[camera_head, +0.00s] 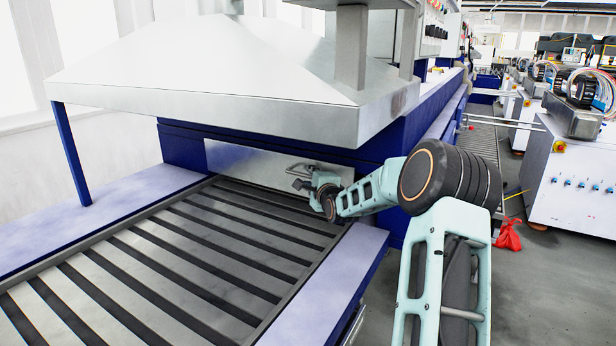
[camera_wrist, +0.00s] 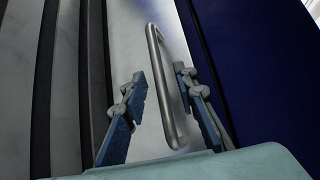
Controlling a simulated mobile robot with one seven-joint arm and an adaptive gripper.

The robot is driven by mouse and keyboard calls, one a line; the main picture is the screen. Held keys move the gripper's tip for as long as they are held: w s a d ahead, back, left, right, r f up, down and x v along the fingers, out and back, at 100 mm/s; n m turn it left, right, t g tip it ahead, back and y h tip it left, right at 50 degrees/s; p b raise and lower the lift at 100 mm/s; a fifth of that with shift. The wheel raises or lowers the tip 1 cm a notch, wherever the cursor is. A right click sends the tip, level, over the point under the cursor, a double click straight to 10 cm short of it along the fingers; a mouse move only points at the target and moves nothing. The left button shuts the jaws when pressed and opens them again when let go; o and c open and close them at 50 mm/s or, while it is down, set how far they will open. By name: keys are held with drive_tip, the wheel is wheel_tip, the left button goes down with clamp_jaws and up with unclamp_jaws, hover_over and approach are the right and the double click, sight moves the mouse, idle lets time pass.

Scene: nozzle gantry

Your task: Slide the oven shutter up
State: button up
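The oven shutter (camera_head: 235,163) is a bare metal panel under the hood, set in the blue oven front. Its lower edge sits close to the roller bed. The shutter's bar handle (camera_head: 305,166) is near its right end; the handle shows larger in the wrist view (camera_wrist: 166,85). My gripper (camera_head: 301,184) is at the handle. In the wrist view, my gripper (camera_wrist: 160,80) is open, with one finger on each side of the handle bar. Gaps show between the bar and both fingers. Whether the fingertips touch the shutter face I cannot tell.
The roller conveyor (camera_head: 170,255) runs out from the shutter between pale side rails (camera_head: 335,270). The metal hood (camera_head: 230,75) overhangs the shutter and a blue post (camera_head: 71,153) supports its left corner. White machines (camera_head: 575,175) and a red item (camera_head: 508,234) are at the right.

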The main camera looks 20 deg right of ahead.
drive_tip(key=shift+w+d+f, duration=0.1)
drive_tip(key=shift+w, duration=0.7)
clamp_jaws()
